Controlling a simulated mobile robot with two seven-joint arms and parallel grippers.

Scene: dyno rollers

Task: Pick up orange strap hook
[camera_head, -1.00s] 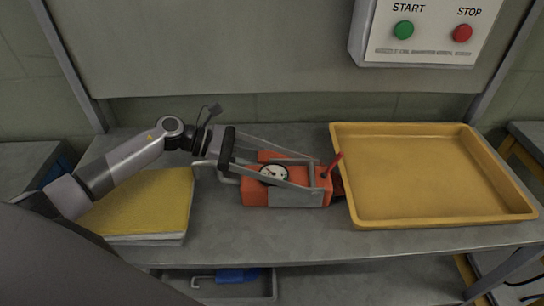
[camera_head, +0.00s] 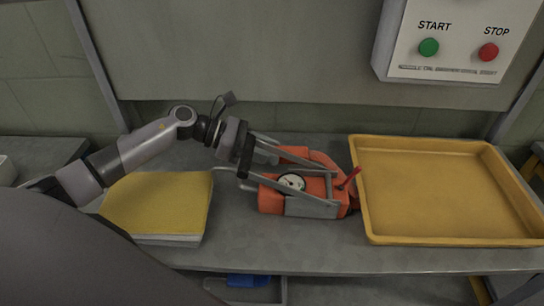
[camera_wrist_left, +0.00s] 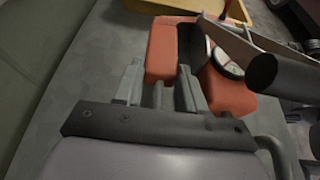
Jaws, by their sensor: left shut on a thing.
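I see no separate strap hook that I can make out. An orange foot pump (camera_head: 270,200) with a grey frame and a round white gauge (camera_head: 291,182) stands on the bench. A red lever (camera_head: 349,178) rises at its right end, close to the yellow tray. My left gripper (camera_head: 258,155) is over the pump's left end. My right gripper is in neither view.
A yellow tray (camera_head: 356,215), empty, stands right of the pump. A yellow-topped pad (camera_head: 155,205) lies at left under my arm. A control box (camera_head: 445,70) with start and stop buttons hangs on the wall. A blue thing (camera_head: 247,281) lies below the bench.

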